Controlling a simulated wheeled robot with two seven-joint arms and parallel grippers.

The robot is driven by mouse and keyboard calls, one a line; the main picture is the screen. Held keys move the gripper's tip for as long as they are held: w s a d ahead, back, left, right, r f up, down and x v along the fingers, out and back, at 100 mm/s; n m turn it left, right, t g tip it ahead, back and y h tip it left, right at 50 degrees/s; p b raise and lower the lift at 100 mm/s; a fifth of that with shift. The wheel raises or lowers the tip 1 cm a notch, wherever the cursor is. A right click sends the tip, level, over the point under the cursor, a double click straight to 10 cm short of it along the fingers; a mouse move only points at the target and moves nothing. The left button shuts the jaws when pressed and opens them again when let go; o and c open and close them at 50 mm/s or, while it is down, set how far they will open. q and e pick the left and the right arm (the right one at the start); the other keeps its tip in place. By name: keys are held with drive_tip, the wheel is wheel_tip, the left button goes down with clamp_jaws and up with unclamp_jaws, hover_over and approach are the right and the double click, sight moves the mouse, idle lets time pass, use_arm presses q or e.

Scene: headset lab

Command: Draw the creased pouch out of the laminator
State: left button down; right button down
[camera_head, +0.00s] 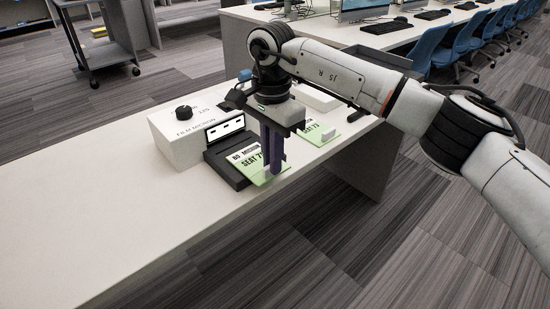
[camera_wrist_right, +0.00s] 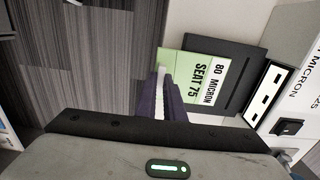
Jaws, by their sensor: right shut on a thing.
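The laminator (camera_head: 178,141) is a pale box with a dark dial and a slotted white front panel; a dark tray (camera_head: 229,174) extends from it. The green-edged pouch (camera_head: 247,160), labelled "80 MICRON SEAT 75", lies partly over the tray, its outer end past the tray's edge. It also shows in the right wrist view (camera_wrist_right: 210,46). I cannot make out a crease. My right gripper (camera_head: 272,172) points down at the pouch's outer end, its dark fingers (camera_wrist_right: 161,76) shut on the pouch by a white tab. My left gripper is not in view.
A second green pouch (camera_head: 319,135), labelled "SEAT 73", lies on the white desk (camera_head: 120,210) to the right, beyond my right gripper. The desk's front edge runs close to both pouches. The desk's left part is clear. A cart (camera_head: 104,50) and blue chairs (camera_head: 432,48) stand farther back.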

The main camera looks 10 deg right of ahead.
drive_tip(key=shift+w+a+p, duration=0.3)
drive_tip(key=shift+w+a, duration=0.05)
drive_tip(key=shift+w, duration=0.3)
drive_tip(key=shift+w+a+p, duration=0.3)
drive_tip(key=shift+w, duration=0.3)
drive_tip(key=shift+w+a, duration=0.1)
drive_tip(key=shift+w, duration=0.05)
drive_tip(key=shift+r, duration=0.1)
drive_tip(key=shift+r+p, duration=2.1)
drive_tip(key=shift+r, duration=0.35)
